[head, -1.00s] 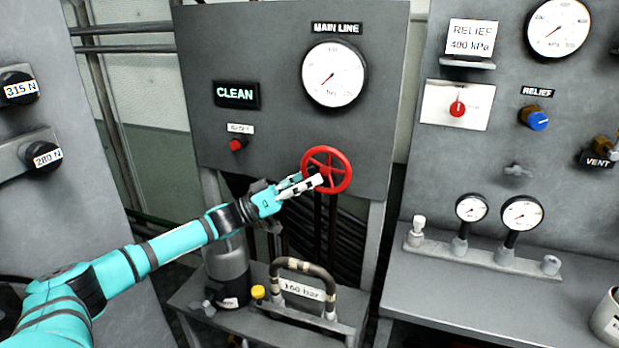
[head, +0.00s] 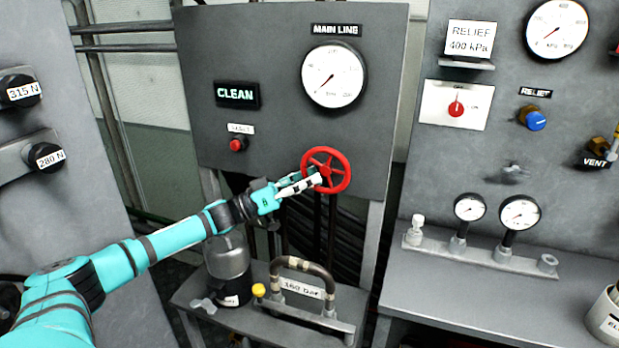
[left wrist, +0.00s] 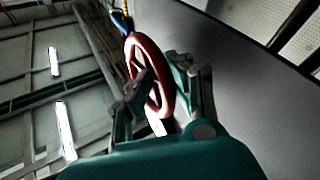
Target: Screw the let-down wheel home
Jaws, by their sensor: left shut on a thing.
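The red spoked wheel (head: 343,160) stands on the lower right of the grey panel under the main line gauge. My left gripper (head: 314,180) is at the wheel's left lower rim, its fingers shut on it. In the left wrist view the wheel (left wrist: 137,48) shows edge-on, with its rim running between the two fingers of my left gripper (left wrist: 158,88). The fingers hide part of the rim and spokes. The main line gauge (head: 333,76) has its needle toward the lower left. My right gripper is not in view.
A hose handle (head: 302,266) marked 160 bar and a dark cylinder (head: 229,268) stand on the shelf below. The relief panel (head: 470,150) is at the right.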

